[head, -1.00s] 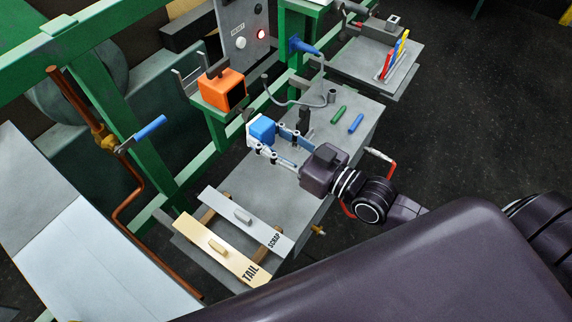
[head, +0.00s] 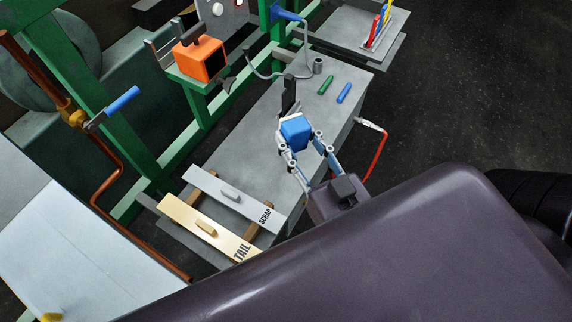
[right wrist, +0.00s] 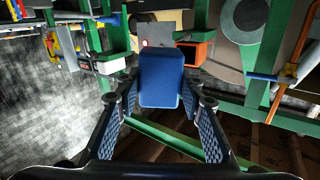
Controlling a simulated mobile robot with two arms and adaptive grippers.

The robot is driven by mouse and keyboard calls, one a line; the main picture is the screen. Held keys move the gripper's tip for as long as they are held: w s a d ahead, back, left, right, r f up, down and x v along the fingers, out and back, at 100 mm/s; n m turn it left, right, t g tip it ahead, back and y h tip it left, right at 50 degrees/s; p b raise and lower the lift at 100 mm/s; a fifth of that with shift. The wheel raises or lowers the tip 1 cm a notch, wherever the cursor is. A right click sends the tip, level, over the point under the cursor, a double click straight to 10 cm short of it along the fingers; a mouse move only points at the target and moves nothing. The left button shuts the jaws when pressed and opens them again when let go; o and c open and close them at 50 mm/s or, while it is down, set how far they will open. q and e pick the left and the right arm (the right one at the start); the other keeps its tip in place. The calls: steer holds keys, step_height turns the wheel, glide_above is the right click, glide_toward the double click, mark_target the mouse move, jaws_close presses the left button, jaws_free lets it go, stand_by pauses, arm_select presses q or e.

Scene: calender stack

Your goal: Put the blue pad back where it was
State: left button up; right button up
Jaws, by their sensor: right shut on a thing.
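The blue pad (head: 296,131) is a small rounded block between the fingers of my right gripper (head: 299,147), over the grey table. My right gripper is shut on it. In the right wrist view the blue pad (right wrist: 161,80) fills the space between the fingertips, its broad face to the camera. A dark upright piece (head: 288,98) stands just behind the pad in the head view. I cannot tell whether the two touch. My left gripper is not in view.
The grey table (head: 245,120) carries a SCRAP plank (head: 232,194), a TAIL plank (head: 208,228), a green marker (head: 325,84) and a blue marker (head: 344,93). An orange box (head: 200,60) sits on the green frame at the left. A red hose (head: 381,150) hangs by the table's right edge.

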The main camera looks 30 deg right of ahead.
steer(key=shift+w+a, duration=0.15)
steer(key=w+a+f+n+g+y+p, duration=0.1)
steer(key=w+a+f+n+g+y, duration=0.1)
steer(key=a+n+g, duration=0.45)
steer(key=w+a+f+n+g+y, duration=0.1)
steer(key=w+a+n+g+y, duration=0.2)
steer(key=a, duration=0.6)
steer(key=a+f+n+g+y+p, duration=0.1)
steer(key=a+f+n+g+y, duration=0.1)
steer(key=a+n+g, duration=0.5)
steer(key=w+d+r+n+g+h, duration=0.1)
steer(key=d+n+h, duration=0.1)
steer(key=d, duration=0.6)
steer(key=w+d+r+n+h+p, duration=0.1)
steer(key=w+d+r+h, duration=0.15)
steer(key=d, duration=0.55)
steer(key=d+n+g+h, duration=0.1)
steer(key=d+n+h, duration=0.15)
steer(key=d, duration=0.55)
steer(key=shift+m+t, duration=0.25)
steer(key=shift+m, duration=0.25)
steer(key=f+p, duration=0.1)
steer(key=f, duration=0.8)
steer(key=f+p, duration=0.2)
steer(key=f, duration=0.8)
steer(key=shift+w+d+f, duration=0.1)
steer(key=shift+w+d, duration=0.05)
steer(key=shift+w, duration=0.05)
